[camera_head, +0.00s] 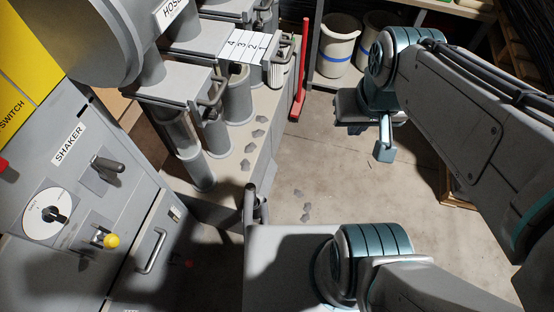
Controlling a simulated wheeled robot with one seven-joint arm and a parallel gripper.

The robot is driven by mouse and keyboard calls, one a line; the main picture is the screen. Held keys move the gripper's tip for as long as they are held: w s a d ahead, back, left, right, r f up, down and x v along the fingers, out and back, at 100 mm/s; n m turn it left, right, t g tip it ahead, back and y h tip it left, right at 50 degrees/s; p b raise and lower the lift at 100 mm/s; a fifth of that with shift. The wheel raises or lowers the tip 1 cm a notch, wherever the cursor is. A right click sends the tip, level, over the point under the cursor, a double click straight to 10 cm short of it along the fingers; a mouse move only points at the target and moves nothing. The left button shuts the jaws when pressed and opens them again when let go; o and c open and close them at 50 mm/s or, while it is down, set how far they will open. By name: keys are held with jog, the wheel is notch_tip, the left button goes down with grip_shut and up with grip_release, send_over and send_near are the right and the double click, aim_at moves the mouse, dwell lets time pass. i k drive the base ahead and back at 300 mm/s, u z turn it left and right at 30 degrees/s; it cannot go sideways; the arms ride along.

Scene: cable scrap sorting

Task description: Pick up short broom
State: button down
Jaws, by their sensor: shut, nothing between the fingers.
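A thin red upright piece (301,72) with a wider foot stands at the end of the grey machine, near the back. I cannot tell whether it is the short broom. My gripper (384,152) is shut and empty, pointing down over the open floor, right of the red piece and apart from it. My arm hides part of the right side.
A grey machine with a shaker panel (75,180) fills the left. A bench (262,128) with grey cylinders and dark scraps runs beside it. Pale buckets (336,48) stand on a back shelf. A wooden edge (455,190) is at right. The middle floor (320,165) is mostly clear.

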aim_at(297, 108)
jog(key=z, duration=0.55)
jog(key=i, duration=3.1)
jog(key=u, duration=0.75)
